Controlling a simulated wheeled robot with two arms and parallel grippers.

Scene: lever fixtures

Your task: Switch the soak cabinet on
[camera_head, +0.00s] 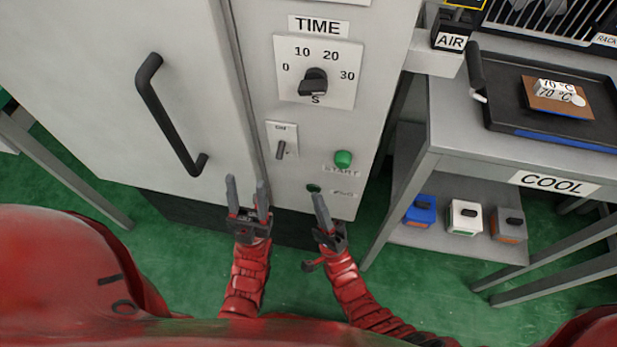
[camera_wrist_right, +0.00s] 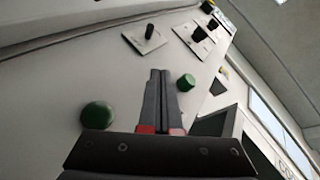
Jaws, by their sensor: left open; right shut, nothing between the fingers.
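The soak cabinet is the tall white cabinet (camera_head: 355,40) in the head view. Its switch (camera_head: 281,149) has a small lever under an ON label; the lever tip appears to sit low, away from the label. The switch also shows in the right wrist view (camera_wrist_right: 148,34). My left gripper (camera_head: 246,190) is open and empty, below and left of the switch, in front of the door's lower edge. My right gripper (camera_head: 319,198) is shut and empty, below and right of the switch. Its closed fingers also show in the right wrist view (camera_wrist_right: 160,75). Contact with the panel cannot be told.
Near the switch are a TIME dial (camera_head: 314,82), a green START button (camera_head: 343,158) and a dark green round piece (camera_head: 313,188) close to my right gripper. The door handle (camera_head: 170,115) is left. A COOL table (camera_head: 450,155) stands right.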

